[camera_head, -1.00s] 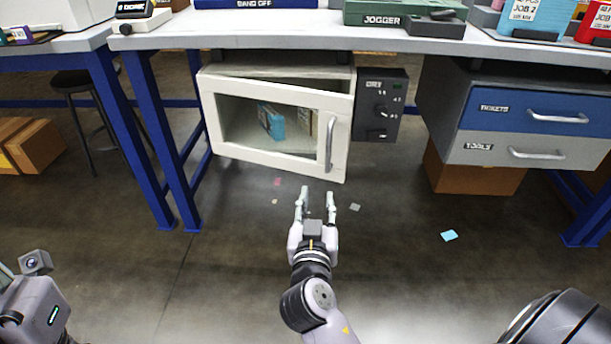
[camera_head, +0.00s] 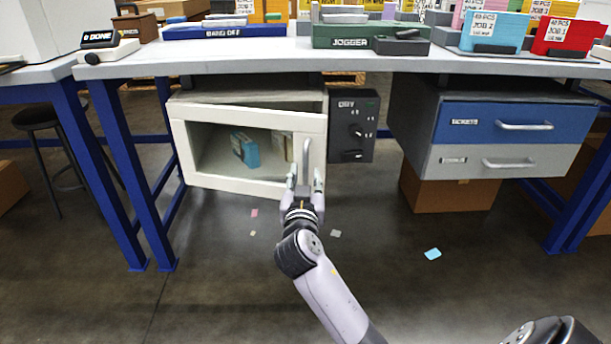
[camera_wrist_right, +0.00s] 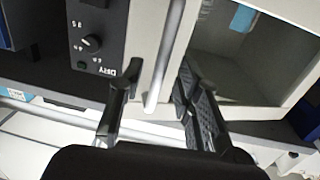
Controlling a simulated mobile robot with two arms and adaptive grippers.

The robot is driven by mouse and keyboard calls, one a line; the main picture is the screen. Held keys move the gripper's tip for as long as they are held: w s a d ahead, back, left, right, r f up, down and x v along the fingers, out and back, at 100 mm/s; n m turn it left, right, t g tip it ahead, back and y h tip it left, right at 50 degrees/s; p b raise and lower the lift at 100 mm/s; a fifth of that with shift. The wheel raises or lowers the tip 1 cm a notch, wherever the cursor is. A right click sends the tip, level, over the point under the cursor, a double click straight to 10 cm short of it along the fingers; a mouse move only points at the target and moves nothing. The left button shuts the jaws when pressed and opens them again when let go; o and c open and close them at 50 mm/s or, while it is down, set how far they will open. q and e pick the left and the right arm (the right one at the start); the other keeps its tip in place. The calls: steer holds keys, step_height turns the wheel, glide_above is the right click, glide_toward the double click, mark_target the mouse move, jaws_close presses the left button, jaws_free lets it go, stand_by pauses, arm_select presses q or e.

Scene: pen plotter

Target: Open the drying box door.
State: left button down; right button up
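The drying box (camera_head: 246,97) hangs under the table, with a white-framed, windowed door (camera_head: 222,185). The door stands slightly ajar, with a dark gap along its top right. The upright metal door handle (camera_head: 307,158) is on the door's right side. My right gripper (camera_head: 305,178) is at the handle's lower part, fingers apart. In the right wrist view, the handle (camera_wrist_right: 165,55) runs between the fingers of my open right gripper (camera_wrist_right: 160,88), and I see space beside it. Blue and tan items (camera_head: 246,150) show through the window. My left gripper is out of view.
A dark control panel (camera_head: 353,125) with a knob is right of the door. A drawer unit (camera_head: 490,145) hangs further right, above a cardboard box (camera_head: 448,192). Blue table legs (camera_head: 120,170) stand left. The floor before the door is clear except for small scraps.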

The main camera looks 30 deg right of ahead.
steer(key=shift+b+x, duration=0.3)
steer(key=shift+x, duration=1.15)
jaws_close()
